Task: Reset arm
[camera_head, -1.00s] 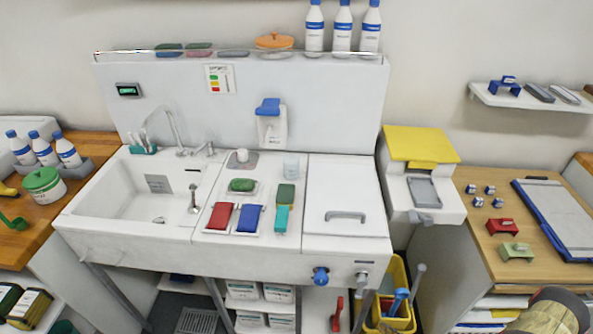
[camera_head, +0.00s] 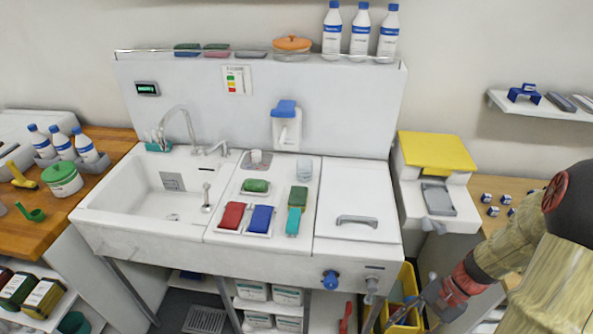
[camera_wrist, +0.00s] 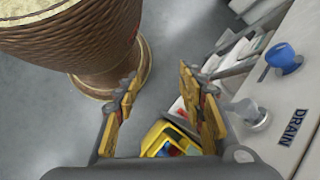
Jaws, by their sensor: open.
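My gripper (camera_head: 436,298) shows at the lower right of the head view, low in front of the sink unit's right end. In the wrist view my gripper (camera_wrist: 160,95) has its two fingers spread apart, with nothing between them. My arm rises from it along the right edge of the head view and hides part of the right-hand desk. A yellow bucket (camera_wrist: 156,140) lies beyond the fingers in the wrist view. The blue knob (camera_wrist: 285,58) and the grey DRAIN knob (camera_wrist: 248,112) are on the panel to the right of the fingers.
The white sink unit (camera_head: 190,246) fills the middle. A dispenser with a yellow lid (camera_head: 436,150) stands to its right. Red and blue blocks (camera_head: 261,219) lie on its worktop. Bottles (camera_head: 359,32) stand on the top ledge. Grey floor (camera_wrist: 190,25) is open left of the panel.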

